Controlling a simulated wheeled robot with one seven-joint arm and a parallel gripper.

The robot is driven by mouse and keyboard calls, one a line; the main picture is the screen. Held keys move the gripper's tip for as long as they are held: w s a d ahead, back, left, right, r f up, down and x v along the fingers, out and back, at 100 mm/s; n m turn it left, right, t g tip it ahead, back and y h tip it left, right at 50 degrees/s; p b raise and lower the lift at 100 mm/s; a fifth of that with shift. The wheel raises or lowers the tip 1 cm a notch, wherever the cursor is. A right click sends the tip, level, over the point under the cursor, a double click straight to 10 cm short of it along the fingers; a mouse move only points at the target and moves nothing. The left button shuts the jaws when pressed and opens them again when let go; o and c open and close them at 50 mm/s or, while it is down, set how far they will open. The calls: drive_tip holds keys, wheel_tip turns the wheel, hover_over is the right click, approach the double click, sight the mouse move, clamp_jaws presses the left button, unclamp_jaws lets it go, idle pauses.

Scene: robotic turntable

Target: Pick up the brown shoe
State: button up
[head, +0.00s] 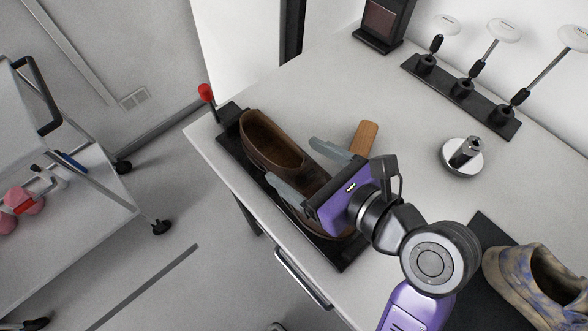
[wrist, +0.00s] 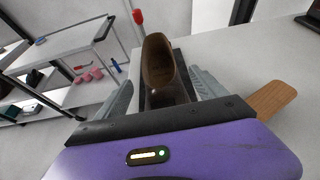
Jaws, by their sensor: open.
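The brown shoe (head: 272,143) lies lengthwise on a black platform (head: 234,152) near the table's left edge, in the head view. My gripper (head: 292,168) is open above the front half of the shoe, with one grey finger on each side of it. In the wrist view, the shoe (wrist: 158,68) stands between the two spread fingers of my gripper (wrist: 160,94), its opening facing up and farther off. The gripper body hides the shoe's toe part. I cannot tell whether the fingers touch the shoe.
A wooden piece (head: 364,137) sticks out beside the gripper. A patterned shoe (head: 530,285) sits on a dark mat at the lower right. A red knob (head: 206,92) rises near the platform's far end.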

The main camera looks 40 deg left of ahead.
drive_tip(key=shift+x, duration=0.95)
clamp_jaws()
drive_tip(key=shift+r, duration=0.15)
